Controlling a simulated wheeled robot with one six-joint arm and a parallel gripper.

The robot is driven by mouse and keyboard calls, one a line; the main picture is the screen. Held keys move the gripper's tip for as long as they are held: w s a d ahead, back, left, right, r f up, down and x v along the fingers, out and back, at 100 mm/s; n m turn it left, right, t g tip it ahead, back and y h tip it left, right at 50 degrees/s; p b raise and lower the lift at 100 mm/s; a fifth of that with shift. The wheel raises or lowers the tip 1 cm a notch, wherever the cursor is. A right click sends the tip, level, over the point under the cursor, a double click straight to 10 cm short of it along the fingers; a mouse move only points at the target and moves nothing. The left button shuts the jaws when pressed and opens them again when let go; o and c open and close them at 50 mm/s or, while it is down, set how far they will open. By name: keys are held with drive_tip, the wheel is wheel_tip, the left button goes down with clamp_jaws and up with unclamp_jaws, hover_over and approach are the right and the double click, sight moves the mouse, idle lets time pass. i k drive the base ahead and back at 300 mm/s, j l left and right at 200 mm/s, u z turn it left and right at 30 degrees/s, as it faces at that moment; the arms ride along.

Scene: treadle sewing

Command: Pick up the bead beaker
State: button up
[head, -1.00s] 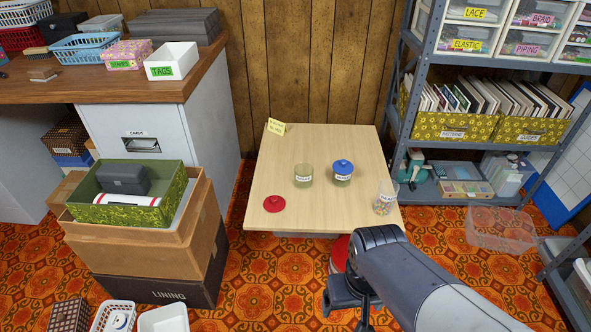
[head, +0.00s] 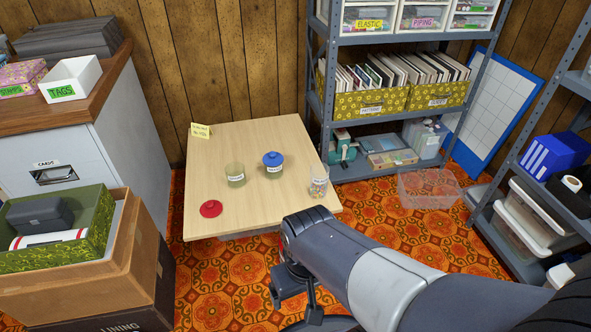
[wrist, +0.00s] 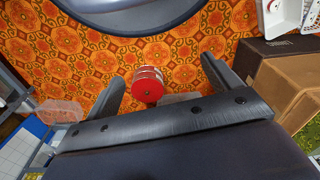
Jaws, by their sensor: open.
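The bead beaker (head: 319,187) is a clear beaker with coloured beads in its bottom. It stands upright at the right front corner of the small wooden table (head: 215,150) in the head view. My gripper (head: 300,292) hangs low in front of the table, below the beaker and apart from it. In the wrist view my gripper (wrist: 161,70) is open with nothing between its fingers. The beaker cannot be made out in the wrist view.
On the table are an open greenish jar (head: 236,178), a blue-lidded jar (head: 273,170), a red lid (head: 211,208) and a yellow note (head: 200,131). A red round object (wrist: 149,86) is below. Grey shelving (head: 325,85) stands behind; a clear bin (head: 428,188) lies right.

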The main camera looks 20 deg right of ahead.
sight(319, 172)
drive_tip(key=l+u, duration=0.35)
drive_tip(key=i+l+u, duration=0.1)
drive_tip(key=l+u, duration=0.25)
